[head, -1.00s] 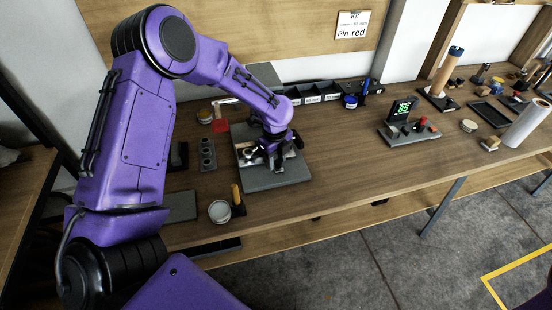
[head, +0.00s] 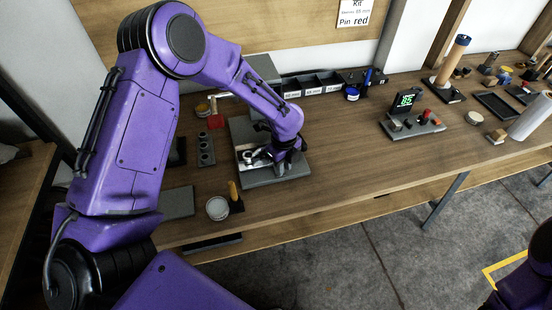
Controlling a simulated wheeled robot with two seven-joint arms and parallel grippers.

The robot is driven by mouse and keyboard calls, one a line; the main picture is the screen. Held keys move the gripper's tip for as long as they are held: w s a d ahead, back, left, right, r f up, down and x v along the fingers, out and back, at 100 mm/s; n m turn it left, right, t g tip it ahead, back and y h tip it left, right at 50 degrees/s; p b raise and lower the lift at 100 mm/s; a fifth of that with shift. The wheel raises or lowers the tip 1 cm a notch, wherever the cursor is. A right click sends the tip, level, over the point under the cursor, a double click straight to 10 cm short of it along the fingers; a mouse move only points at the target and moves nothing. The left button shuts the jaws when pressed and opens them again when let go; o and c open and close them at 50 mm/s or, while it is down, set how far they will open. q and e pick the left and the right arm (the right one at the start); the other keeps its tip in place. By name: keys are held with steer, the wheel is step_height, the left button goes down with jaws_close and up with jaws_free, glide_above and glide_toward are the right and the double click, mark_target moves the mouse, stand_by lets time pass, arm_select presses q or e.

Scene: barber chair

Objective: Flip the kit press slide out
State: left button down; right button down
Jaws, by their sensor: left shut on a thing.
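The kit press is a grey base plate (head: 282,182) on the wooden bench, with a light metal slide part (head: 252,158) showing on its left half. My left gripper (head: 283,166) comes down over the press from the left and is shut at the slide's right side. The gripper's own wrist hides the exact part between its fingers. My right arm (head: 530,270) shows only as a purple piece in the lower right corner, and its gripper is out of view.
Left of the press stand a dark block with round holes (head: 206,149) and a red pad (head: 216,121). In front are a round white tin (head: 217,208) and a yellow-handled tool (head: 234,196). A unit with a green display (head: 404,101) stands to the right. The bench between is clear.

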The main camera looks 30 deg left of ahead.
arm_select(q)
steer(key=c, duration=1.3)
jaws_free()
steer(key=shift+s+a, duration=0.1)
steer(key=shift+a, duration=0.15)
steer(key=o, duration=0.4)
steer(key=shift+s+a, duration=0.1)
steer(key=shift+s+r, duration=0.15)
steer(key=shift+s, duration=0.05)
steer(key=shift+w+r, duration=0.25)
steer(key=r+b, duration=0.1)
steer(key=r, duration=0.9)
steer(key=shift+s, duration=0.2)
